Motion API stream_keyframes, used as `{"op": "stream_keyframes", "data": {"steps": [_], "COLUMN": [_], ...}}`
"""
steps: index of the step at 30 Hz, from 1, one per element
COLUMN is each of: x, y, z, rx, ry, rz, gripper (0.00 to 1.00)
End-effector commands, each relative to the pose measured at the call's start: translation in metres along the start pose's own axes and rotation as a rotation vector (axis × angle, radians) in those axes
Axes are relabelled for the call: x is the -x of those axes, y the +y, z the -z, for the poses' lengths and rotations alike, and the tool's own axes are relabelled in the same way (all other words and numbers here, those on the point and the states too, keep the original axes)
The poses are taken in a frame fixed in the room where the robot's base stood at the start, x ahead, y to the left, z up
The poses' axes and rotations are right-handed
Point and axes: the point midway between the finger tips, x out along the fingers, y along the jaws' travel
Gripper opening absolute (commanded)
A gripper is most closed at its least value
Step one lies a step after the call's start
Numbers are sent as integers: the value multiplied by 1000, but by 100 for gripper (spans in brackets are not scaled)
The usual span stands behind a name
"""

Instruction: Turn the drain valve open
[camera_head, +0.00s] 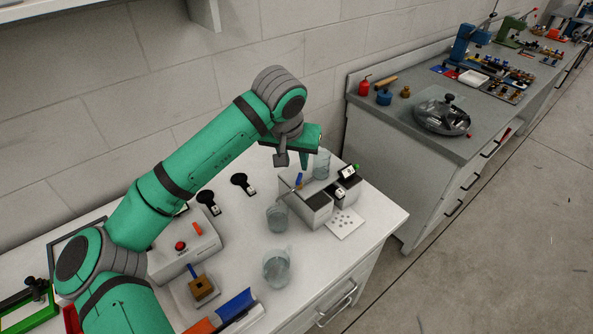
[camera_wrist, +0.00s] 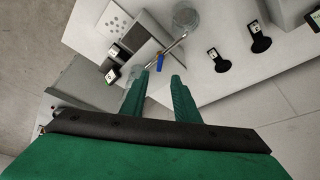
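A small valve with a blue lever (camera_head: 298,180) sits on a thin metal pipe at the side of a grey box-shaped unit (camera_head: 309,210); I take it to be the drain valve. In the wrist view the blue lever (camera_wrist: 159,62) stands out beside the pipe (camera_wrist: 174,46), which runs toward a clear glass beaker (camera_wrist: 186,18). My gripper (camera_wrist: 161,76) is open, with its two green fingertips on either side of the lever's line. The lever is just past the fingertips; I cannot tell whether they touch. In the head view my gripper (camera_head: 303,163) is above the lever.
Glass beakers stand near the unit, in front (camera_head: 277,266) and behind (camera_head: 321,164). A control box with a red button (camera_head: 181,246) and black-handled items (camera_head: 243,183) are to the left. A grey bench (camera_head: 420,150) stands across a gap at right.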

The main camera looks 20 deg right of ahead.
Motion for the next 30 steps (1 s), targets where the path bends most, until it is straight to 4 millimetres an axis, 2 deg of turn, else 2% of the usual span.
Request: {"op": "stream_keyframes", "data": {"steps": [9, 15, 21, 28, 29, 30], "x": [-56, -81, -90, -91, -91, -91], "y": [0, 0, 0, 0, 0, 0], "z": [0, 0, 0, 0, 0, 0], "rx": [1, 1, 1, 1, 0, 1], "ry": [-2, 0, 0, 0, 0, 0], "rz": [-1, 0, -1, -1, -1, -1], "gripper": [28, 28, 28, 28, 26, 16]}}
